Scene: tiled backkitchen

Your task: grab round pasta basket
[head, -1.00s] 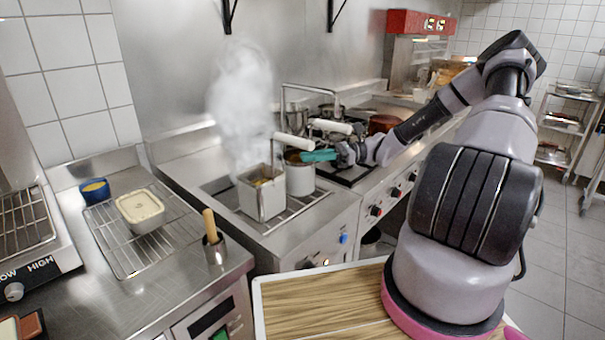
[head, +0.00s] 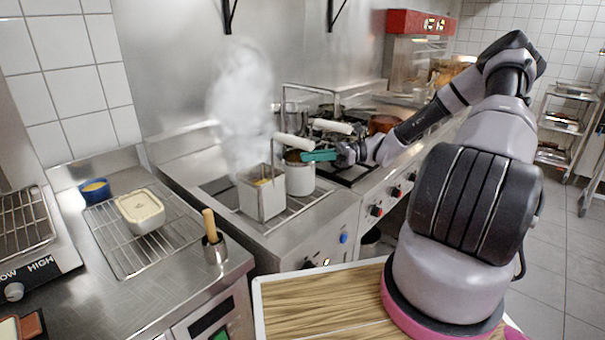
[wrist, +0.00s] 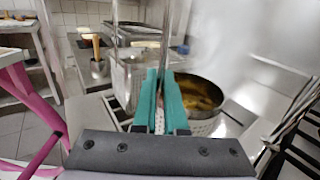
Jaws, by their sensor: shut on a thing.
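The round pasta basket (head: 300,179) is a pale metal cylinder in the cooker, just right of a square basket (head: 262,198). The exact contact is hidden between the fingers.
Steam (head: 240,105) rises behind the baskets. Two white handle grips, one nearer (head: 293,142) and one farther (head: 331,126), stand close to my fingers. A stove with pots (head: 381,123) lies to the right. A wire rack with a cream tub (head: 141,211) is at left.

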